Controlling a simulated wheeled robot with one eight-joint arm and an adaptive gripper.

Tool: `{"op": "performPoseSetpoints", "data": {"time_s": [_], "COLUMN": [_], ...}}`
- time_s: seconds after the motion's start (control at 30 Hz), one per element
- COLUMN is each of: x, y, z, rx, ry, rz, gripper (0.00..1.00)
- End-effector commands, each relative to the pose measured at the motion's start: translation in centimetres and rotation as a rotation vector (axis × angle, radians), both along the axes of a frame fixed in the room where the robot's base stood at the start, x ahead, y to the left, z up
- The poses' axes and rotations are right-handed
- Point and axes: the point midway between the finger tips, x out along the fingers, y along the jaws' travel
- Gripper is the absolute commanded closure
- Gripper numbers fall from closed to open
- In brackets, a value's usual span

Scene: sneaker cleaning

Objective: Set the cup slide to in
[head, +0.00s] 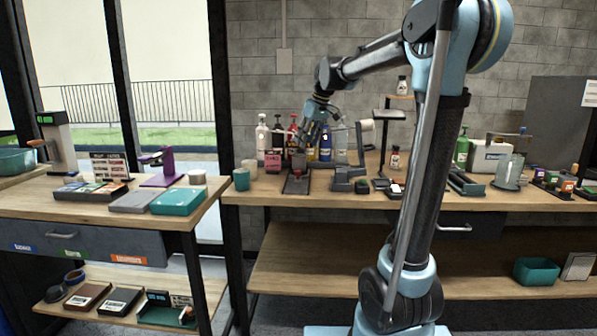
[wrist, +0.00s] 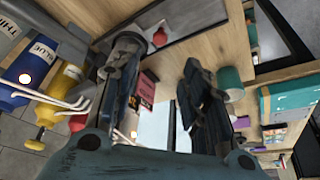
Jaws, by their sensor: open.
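The cup slide appears to be the low dark track (head: 297,184) on the back bench, with a small grey block and a red part at its far end. In the wrist view, a dark-edged grey plate (wrist: 200,17) at the top looks like the same track, with a red knob (wrist: 160,38) near its left end. My gripper (head: 306,138) is just above the far end of the track and points down. In the wrist view its two dark fingers (wrist: 160,75) are spread apart with nothing held between them. I cannot tell whether it touches the slide.
Several bottles (head: 325,147) stand behind the track. A pink box (head: 273,161) is close on the left, with a teal cup (head: 241,180) farther left. A dark hand-cranked device (head: 349,180) stands close on the right. The bench front before the track is clear.

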Motion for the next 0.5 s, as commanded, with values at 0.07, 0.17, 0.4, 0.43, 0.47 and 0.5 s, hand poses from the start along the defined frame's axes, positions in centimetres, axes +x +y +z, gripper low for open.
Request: {"op": "performPoseSetpoints", "data": {"time_s": [0.07,0.17,0.4,0.43,0.47,0.5], "x": [0.5,1.0,2.1,2.3,2.4,2.7], "y": [0.3,0.7,1.9,2.0,2.1,2.3], "z": [-1.3,-3.0,-6.9,-7.4,-7.9,-8.5], "rx": [0.000,0.000,0.000,0.000,0.000,0.000], "ry": [0.000,0.000,0.000,0.000,0.000,0.000], "rz": [-0.001,-0.001,-0.001,-0.001,-0.001,-0.001], "gripper": [0.58,0.58,0.58,0.58,0.58,0.58]}}
